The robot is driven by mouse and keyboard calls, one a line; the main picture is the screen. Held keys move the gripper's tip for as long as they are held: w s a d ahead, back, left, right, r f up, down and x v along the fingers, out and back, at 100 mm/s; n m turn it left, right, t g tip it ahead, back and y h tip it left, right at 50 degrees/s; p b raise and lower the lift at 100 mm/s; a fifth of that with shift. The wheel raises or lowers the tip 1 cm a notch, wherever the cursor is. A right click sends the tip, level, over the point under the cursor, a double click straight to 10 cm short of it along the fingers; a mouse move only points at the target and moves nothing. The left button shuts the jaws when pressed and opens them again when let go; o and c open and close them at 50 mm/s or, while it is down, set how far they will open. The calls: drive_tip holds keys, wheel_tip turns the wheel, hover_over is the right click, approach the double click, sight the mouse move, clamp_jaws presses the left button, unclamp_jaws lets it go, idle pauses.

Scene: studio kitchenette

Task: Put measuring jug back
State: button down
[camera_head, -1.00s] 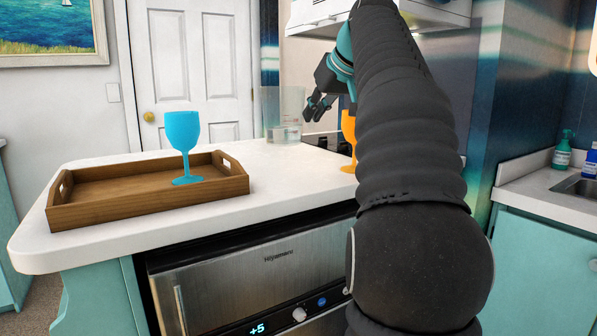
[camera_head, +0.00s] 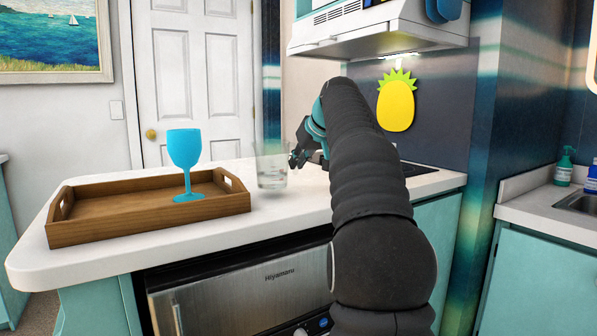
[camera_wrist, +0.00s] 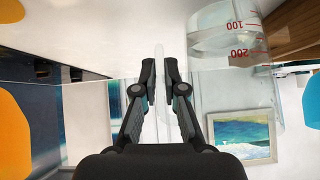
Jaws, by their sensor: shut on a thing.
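The measuring jug (camera_head: 272,172) is clear, with red marks. In the head view it is at or just over the white counter, right of the wooden tray; I cannot tell whether its base touches. My gripper (camera_head: 297,160) is at the jug's right side. In the wrist view the jug (camera_wrist: 222,40) fills the upper right, showing 100 and 200. There my gripper (camera_wrist: 160,65) is shut on a thin clear part of the jug, likely its handle. My arm hides some of the counter behind it.
The wooden tray (camera_head: 150,228) holds a blue goblet (camera_head: 185,160) on the counter (camera_head: 300,210). A range hood (camera_head: 375,30) hangs above the back right. A yellow pineapple shape (camera_head: 397,105) is on the wall. An orange thing (camera_wrist: 12,130) shows at the wrist view's left edge.

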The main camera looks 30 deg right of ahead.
drive_tip(key=shift+f, duration=0.95)
drive_tip(key=shift+f+b, duration=0.2)
drive_tip(key=shift+b, duration=0.1)
drive_tip(key=c, duration=1.2)
unclamp_jaws()
drive_tip(key=shift+c, duration=0.2)
drive_tip(key=shift+r, duration=0.25)
drive_tip(key=p+v, duration=0.1)
drive_tip(key=v, duration=1.1)
drive_tip(key=shift+f, duration=0.1)
